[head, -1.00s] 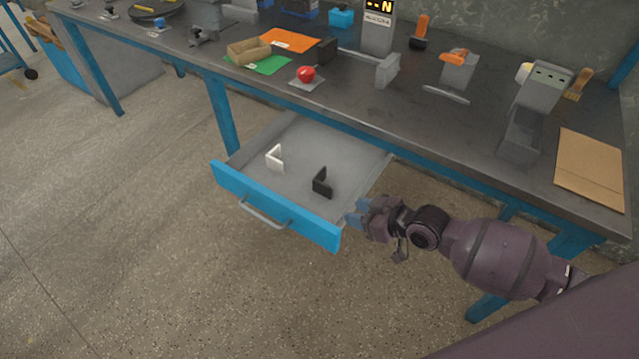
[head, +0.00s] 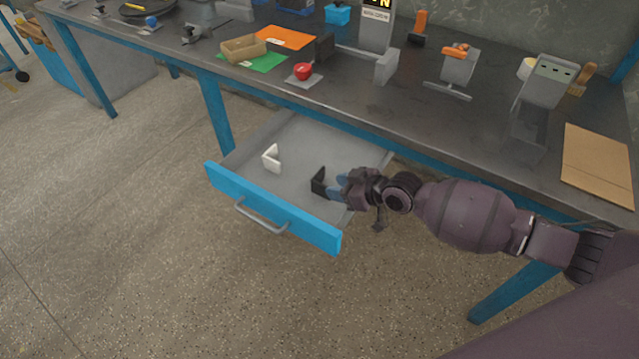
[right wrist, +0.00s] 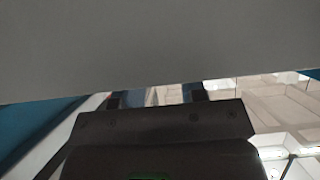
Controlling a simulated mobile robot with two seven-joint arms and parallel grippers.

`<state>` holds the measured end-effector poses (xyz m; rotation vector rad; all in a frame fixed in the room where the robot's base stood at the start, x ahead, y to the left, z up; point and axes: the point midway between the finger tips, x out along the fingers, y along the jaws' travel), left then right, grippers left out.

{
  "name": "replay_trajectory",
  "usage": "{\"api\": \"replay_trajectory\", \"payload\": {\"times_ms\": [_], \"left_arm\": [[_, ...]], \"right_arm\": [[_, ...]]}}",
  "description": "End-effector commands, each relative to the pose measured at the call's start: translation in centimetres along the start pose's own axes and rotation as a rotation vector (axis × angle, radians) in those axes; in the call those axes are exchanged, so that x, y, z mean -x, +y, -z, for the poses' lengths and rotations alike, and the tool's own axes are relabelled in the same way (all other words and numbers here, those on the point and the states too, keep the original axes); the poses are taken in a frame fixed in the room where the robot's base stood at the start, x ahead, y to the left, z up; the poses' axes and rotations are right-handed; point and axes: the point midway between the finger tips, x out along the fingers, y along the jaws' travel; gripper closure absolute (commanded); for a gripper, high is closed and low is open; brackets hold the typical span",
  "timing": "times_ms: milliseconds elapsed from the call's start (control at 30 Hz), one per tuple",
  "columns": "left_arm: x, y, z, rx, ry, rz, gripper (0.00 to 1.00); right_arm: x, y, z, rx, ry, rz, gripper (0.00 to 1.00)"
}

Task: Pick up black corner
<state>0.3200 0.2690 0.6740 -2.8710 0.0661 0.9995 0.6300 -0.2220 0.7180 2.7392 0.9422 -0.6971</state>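The black corner (head: 318,181) stands upright in the open drawer, toward its right side. My right gripper (head: 336,187) reaches into the drawer from the right, with its blue fingertips at the corner's right end. I cannot tell whether they touch it or straddle it. In the right wrist view the two fingers (right wrist: 155,97) are apart, and their tips are cut off by a grey surface. The corner cannot be made out there. A white corner (head: 271,158) stands in the drawer to the left. My left gripper is not in view.
The drawer's blue front (head: 270,205) with its handle lies on the near side. The workbench top (head: 410,125) overhangs the back of the drawer. A red item (head: 303,71) and a cardboard sheet (head: 596,165) lie on it. The drawer floor between the corners is clear.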

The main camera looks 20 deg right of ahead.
Motion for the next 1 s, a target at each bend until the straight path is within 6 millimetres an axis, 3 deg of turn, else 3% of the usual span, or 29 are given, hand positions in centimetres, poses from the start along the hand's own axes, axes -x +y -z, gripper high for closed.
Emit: {"api": "replay_trajectory", "payload": {"times_ms": [300, 600, 633, 867, 1000], "left_arm": [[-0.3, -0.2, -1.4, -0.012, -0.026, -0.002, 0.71], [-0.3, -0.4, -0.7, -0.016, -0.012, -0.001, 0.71], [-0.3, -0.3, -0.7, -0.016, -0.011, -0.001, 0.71], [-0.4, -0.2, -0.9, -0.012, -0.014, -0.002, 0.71], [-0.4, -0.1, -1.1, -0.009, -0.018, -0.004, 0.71]], "right_arm": [[-4.1, 0.3, -0.1, -0.004, -0.002, 0.001, 0.62], [-4.5, 0.3, 0.1, -0.001, 0.0, 0.0, 0.62], [-4.5, 0.3, 0.1, -0.001, 0.0, 0.0, 0.63], [-4.5, 0.3, 0.1, -0.001, -0.001, 0.0, 0.98], [-4.5, 0.3, 0.1, -0.001, -0.001, 0.0, 1.0]]}}
